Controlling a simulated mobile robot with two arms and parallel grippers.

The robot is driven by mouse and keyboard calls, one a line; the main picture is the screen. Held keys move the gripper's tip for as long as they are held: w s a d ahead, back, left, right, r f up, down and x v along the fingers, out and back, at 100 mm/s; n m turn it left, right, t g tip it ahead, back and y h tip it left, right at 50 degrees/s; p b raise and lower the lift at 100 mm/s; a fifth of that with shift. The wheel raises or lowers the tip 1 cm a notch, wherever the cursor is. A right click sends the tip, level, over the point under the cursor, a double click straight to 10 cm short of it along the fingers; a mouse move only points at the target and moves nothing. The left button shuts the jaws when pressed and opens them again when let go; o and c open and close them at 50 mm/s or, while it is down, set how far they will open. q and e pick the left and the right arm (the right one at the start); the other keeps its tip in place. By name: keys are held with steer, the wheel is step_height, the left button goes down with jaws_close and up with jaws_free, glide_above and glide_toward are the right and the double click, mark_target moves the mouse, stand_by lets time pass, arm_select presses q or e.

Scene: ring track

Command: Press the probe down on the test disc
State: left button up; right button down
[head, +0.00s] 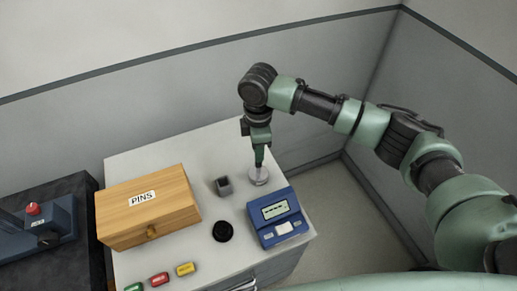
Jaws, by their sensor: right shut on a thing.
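My right gripper (259,158) points straight down over the back right part of the white table (210,153). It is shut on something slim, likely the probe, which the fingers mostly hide. A pale, round test disc (259,179) lies directly below the fingertips. I cannot tell whether the probe's tip touches the disc. A blue meter (266,230) with a lit display and pale keys stands in front of the disc. My left gripper is out of view.
A small grey square holder (224,186) and a round black piece (222,232) sit left of the meter. A wooden box marked PINS (150,205) fills the table's left. Green, red and yellow blocks (186,269) line the front. A blue device with a red button (33,209) stands far left.

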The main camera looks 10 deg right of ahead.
steer(key=shift+f, duration=0.5)
stand_by(0.8)
steer(key=shift+s+f+p, duration=0.1)
steer(key=shift+p, duration=0.2)
stand_by(1.8)
step_height(320, 180, up, 5)
steer(key=p, duration=0.5)
steer(key=shift+p, duration=0.3)
steer(key=shift+r+p, duration=0.55)
steer(key=shift+r, duration=0.5)
